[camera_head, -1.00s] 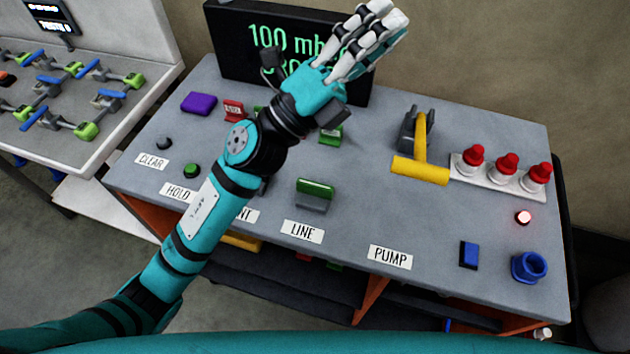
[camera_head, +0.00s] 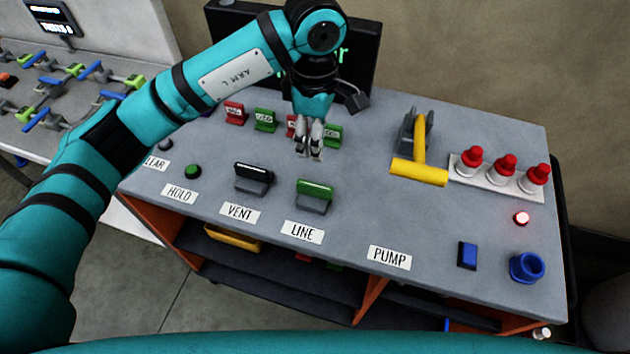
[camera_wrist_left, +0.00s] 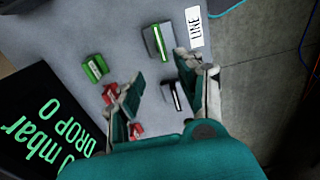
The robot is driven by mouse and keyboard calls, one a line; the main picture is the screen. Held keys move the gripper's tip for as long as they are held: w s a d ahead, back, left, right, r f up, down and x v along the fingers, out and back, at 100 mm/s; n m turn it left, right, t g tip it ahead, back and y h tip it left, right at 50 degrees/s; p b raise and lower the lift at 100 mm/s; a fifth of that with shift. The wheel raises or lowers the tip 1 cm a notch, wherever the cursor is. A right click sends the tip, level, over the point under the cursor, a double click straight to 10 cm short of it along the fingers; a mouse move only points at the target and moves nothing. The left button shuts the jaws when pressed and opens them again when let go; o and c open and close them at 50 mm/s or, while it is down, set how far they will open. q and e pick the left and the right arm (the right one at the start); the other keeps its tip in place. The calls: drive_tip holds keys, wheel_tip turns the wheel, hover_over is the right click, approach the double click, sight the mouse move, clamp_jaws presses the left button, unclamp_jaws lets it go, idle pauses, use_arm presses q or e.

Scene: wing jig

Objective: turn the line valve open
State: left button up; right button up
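The line valve (camera_head: 314,193) has a green handle on a grey block and stands behind the LINE label (camera_head: 302,232). In the left wrist view the line valve (camera_wrist_left: 158,42) shows beyond the fingers, close to the right finger's tip. My left gripper (camera_head: 309,152) points down above the panel, behind the line valve and apart from it. In the left wrist view my left gripper (camera_wrist_left: 146,72) has its fingers spread with nothing between them. My right gripper is not in view.
The black-handled vent valve (camera_head: 253,178) stands left of the line valve. Red and green tags (camera_head: 265,120) stand behind, partly hidden by my left gripper. A yellow pump lever (camera_head: 420,172) is to the right. A dark display (camera_head: 235,40) is at the back.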

sight(315, 186)
use_arm(q)
wheel_tip(315, 186, down, 15)
drive_tip(key=p, duration=0.4)
drive_tip(key=shift+c, duration=0.4)
clamp_jaws()
